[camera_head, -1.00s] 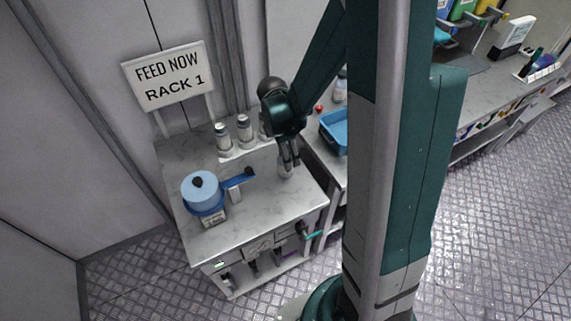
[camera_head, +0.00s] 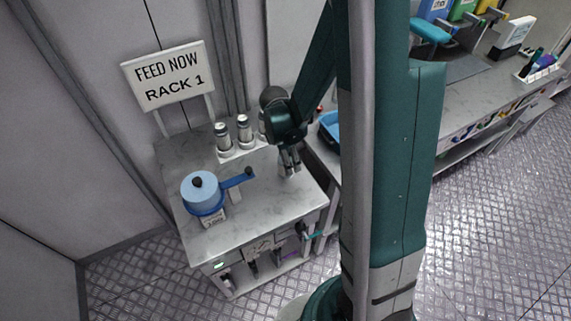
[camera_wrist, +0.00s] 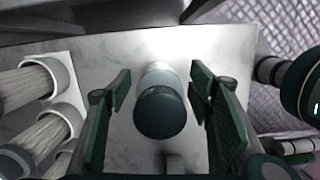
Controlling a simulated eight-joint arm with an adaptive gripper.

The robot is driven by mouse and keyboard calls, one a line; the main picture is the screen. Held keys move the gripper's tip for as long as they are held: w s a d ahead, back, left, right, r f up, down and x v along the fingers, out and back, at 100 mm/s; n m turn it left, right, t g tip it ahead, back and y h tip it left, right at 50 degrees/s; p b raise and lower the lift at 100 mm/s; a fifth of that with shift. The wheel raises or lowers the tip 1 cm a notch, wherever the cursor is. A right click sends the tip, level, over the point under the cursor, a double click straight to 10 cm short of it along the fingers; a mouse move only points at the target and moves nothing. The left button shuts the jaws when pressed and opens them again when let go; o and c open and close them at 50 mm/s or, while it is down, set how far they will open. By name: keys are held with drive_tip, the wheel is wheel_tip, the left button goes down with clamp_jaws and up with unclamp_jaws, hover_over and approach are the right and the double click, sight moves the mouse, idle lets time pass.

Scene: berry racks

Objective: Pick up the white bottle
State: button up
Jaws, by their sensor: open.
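The white bottle (camera_wrist: 158,77) with a dark rounded cap stands on the marble counter, seen from above in the wrist view. My gripper (camera_wrist: 162,100) is open, with one green finger on each side of the bottle and a visible gap on both sides. In the head view my gripper (camera_head: 289,166) points down over the right part of the counter. The bottle (camera_head: 285,172) shows there only as a pale bit below the fingers, mostly hidden.
A blue round pot (camera_head: 202,190) with a long handle stands on the left of the counter (camera_head: 240,226). Several pale cylinders (camera_wrist: 38,82) stand in a row at the back. A blue tray (camera_head: 330,128) lies on the adjoining bench. A sign (camera_head: 168,78) stands behind.

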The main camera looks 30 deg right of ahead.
drive_tip(key=c, duration=1)
drive_tip(key=shift+r, duration=0.1)
drive_tip(key=shift+c, duration=0.2)
drive_tip(key=shift+r+p, duration=0.55)
drive_tip(key=shift+r, duration=4.35)
